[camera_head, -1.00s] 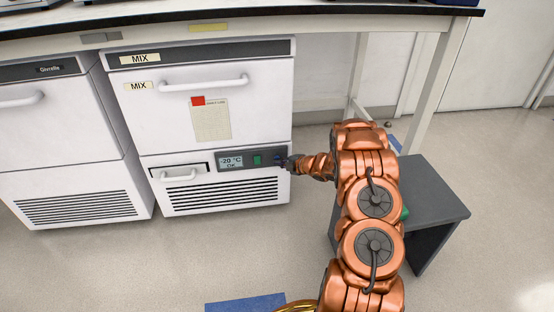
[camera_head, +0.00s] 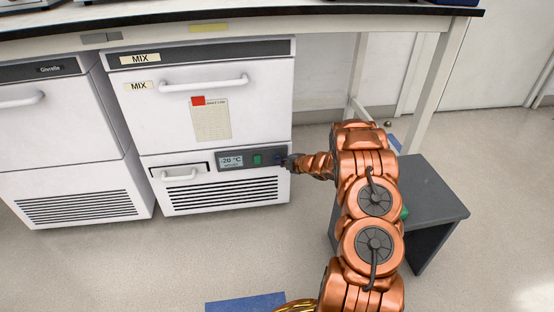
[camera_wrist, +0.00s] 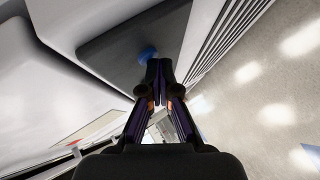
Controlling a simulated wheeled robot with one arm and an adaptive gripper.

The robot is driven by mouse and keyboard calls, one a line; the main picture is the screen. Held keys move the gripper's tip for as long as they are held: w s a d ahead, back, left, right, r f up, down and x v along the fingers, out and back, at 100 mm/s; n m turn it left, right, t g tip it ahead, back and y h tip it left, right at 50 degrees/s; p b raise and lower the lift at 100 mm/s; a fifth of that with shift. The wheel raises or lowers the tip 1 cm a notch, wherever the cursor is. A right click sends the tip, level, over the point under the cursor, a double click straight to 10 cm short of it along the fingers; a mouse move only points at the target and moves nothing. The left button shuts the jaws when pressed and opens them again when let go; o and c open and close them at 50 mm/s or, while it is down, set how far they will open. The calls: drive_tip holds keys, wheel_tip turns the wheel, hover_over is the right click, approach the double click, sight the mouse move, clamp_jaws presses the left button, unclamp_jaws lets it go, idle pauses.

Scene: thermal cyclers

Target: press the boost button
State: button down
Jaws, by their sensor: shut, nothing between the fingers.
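The white freezer (camera_head: 215,110) under the bench has a dark control panel (camera_head: 240,161) with a display (camera_head: 231,162) reading -20 °C and a green switch (camera_head: 257,159). A round blue button (camera_wrist: 148,53) shows on the dark panel in the wrist view, partly hidden by my fingertips. No lettering on it can be read. My gripper (camera_head: 285,161) is at the right end of the panel. In the wrist view my gripper (camera_wrist: 160,66) is shut and empty, its tips at the lower right edge of the button. Whether they touch it, I cannot tell.
A second white freezer (camera_head: 60,130) stands to the left. The bench top (camera_head: 250,16) overhangs both. A dark grey stool-like block (camera_head: 435,195) stands right of my arm. A vent grille (camera_head: 220,196) lies below the panel. Floor in front is mostly clear.

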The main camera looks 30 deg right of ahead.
drive_tip(key=shift+s+a+b, duration=0.25)
drive_tip(key=shift+s+b, duration=0.1)
drive_tip(key=shift+s, duration=0.3)
drive_tip(key=s+b, duration=0.1)
drive_tip(key=s+a+b, duration=0.1)
drive_tip(key=s, duration=0.1)
drive_tip(key=s+a, duration=0.1)
drive_tip(key=shift+s+b, duration=0.3)
drive_tip(key=shift+b, duration=0.1)
idle(0.7)
